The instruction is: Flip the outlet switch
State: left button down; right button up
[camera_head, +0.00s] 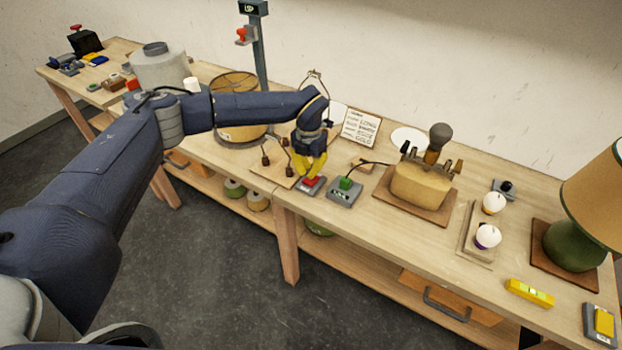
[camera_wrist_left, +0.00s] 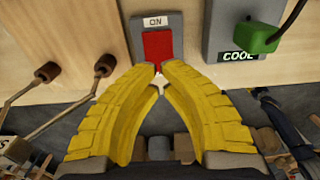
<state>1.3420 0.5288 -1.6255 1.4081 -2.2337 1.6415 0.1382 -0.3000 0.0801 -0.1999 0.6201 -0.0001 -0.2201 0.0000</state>
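The outlet switch is a red rocker (camera_head: 312,181) on a small grey plate near the table's front edge. In the left wrist view the red rocker (camera_wrist_left: 158,47) sits below a label reading "ON". My left gripper (camera_head: 312,170) points down right over it, and its yellow fingers partly cover the switch in the head view. In the left wrist view the fingertips (camera_wrist_left: 160,69) come together at the near edge of the red rocker, with nothing seen between them. I cannot tell whether they touch it. My right gripper is in neither view.
A grey box with a green plug (camera_head: 347,184) and a "COOL" sign stands just right of the switch. A wooden board with dark-tipped stalks (camera_head: 276,163) lies to its left. A wooden lamp body (camera_head: 420,185) on a base and a green lamp (camera_head: 572,246) stand farther right.

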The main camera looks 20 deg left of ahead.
aim_at(309, 181)
pick_arm(q)
jog(key=shift+f, duration=2.15)
dwell(1.3)
jog(key=shift+r, duration=3.5)
